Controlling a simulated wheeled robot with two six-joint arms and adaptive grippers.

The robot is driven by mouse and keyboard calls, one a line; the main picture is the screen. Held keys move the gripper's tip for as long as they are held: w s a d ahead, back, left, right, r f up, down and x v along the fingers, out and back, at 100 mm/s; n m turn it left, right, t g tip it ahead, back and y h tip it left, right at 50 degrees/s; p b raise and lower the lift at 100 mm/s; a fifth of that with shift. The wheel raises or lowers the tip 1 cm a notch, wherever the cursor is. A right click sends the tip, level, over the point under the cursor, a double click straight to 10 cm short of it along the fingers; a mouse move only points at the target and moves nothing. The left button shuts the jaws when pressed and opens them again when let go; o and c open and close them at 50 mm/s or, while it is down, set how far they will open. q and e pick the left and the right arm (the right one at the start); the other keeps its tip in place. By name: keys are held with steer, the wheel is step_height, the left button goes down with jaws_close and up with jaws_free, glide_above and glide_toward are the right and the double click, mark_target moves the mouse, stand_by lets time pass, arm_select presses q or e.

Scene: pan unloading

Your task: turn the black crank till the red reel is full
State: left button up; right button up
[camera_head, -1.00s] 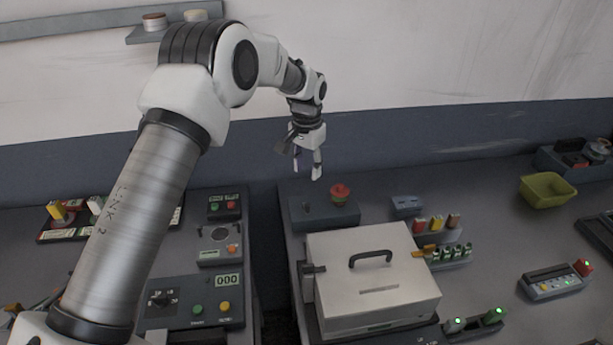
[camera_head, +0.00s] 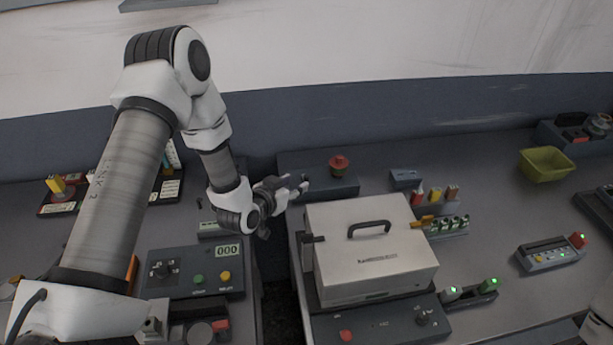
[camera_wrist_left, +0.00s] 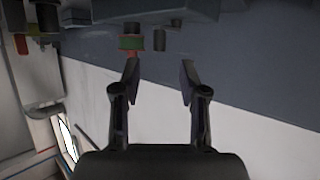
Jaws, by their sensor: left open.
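The red reel (camera_head: 338,161) stands on a dark box (camera_head: 345,185) behind the silver case in the head view. In the left wrist view the reel (camera_wrist_left: 131,43) shows red edges with a green band between them. A short grey post (camera_wrist_left: 159,40) beside it may be the crank's knob; I cannot make out the crank in the head view. My left gripper (camera_head: 302,185) is open and empty, pointing right at the left end of the box. In the wrist view its fingers (camera_wrist_left: 160,72) are apart, with the post beyond the gap. My right gripper is not in view.
A silver case (camera_head: 375,262) with a black handle stands just in front of the box. A control panel (camera_head: 190,273) lies to the left, across a gap between the benches. A small rack (camera_head: 445,226) and a green bin (camera_head: 546,164) stand to the right.

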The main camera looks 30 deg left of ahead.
mark_target(306, 177)
arm_select(q)
steer(key=p+x, duration=0.1)
steer(key=x, duration=0.5)
steer(key=shift+w+p, duration=0.2)
steer(key=shift+p, duration=0.2)
steer(key=shift+w+f, duration=0.25)
steer(key=shift+w, duration=0.2)
jaws_close()
